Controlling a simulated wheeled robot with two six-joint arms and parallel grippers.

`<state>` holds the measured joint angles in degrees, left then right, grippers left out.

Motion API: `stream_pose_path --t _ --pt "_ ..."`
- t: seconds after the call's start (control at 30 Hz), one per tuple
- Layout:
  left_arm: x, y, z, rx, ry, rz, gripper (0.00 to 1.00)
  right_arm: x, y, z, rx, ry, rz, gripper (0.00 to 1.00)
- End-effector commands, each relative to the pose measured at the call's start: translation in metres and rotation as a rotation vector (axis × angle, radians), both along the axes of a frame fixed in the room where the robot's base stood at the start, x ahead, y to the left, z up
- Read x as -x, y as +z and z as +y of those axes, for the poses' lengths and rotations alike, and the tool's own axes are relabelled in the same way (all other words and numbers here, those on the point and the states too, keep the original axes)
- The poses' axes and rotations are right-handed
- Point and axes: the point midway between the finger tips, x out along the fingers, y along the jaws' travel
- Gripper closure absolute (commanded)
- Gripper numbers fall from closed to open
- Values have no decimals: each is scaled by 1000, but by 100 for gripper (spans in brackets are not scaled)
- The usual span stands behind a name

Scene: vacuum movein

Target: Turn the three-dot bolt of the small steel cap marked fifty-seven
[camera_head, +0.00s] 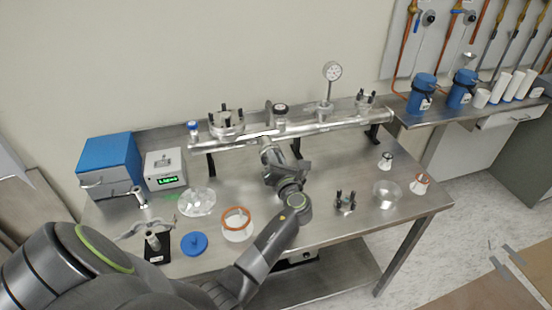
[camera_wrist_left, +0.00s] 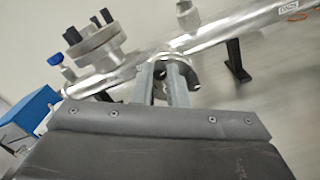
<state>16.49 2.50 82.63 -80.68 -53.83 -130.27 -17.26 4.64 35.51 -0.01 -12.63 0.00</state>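My left gripper (camera_head: 272,172) is at the front of the steel manifold tube (camera_head: 325,127), by its middle port (camera_head: 268,146). In the left wrist view its two fingers (camera_wrist_left: 163,82) stand a narrow gap apart at a rounded steel fitting (camera_wrist_left: 181,60). What lies between the fingertips is too small to tell. Steel caps with black bolts show on the tube at left (camera_head: 227,124) and at right (camera_head: 365,102), and a smaller one (camera_head: 345,202) on the table. No fifty-seven marking or bolt dots can be read. My right gripper is not in view.
A pressure gauge (camera_head: 331,72) stands on the tube. A blue box (camera_head: 110,163), a display unit (camera_head: 165,168), a clear dish (camera_head: 196,202), a blue disc (camera_head: 194,244) and an orange-rimmed ring (camera_head: 237,224) stand on the left of the table. A clear bowl (camera_head: 387,193) stands right.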

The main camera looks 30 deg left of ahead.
Motion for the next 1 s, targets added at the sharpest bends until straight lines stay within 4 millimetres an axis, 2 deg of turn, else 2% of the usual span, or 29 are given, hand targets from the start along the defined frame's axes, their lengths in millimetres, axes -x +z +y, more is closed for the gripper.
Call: stream_pose_path --t 0.47,1.0 --pt "0 -1 0 55 0 -62 100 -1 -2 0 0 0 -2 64" --pt "1 -2 1 355 -1 -415 100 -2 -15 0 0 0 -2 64"
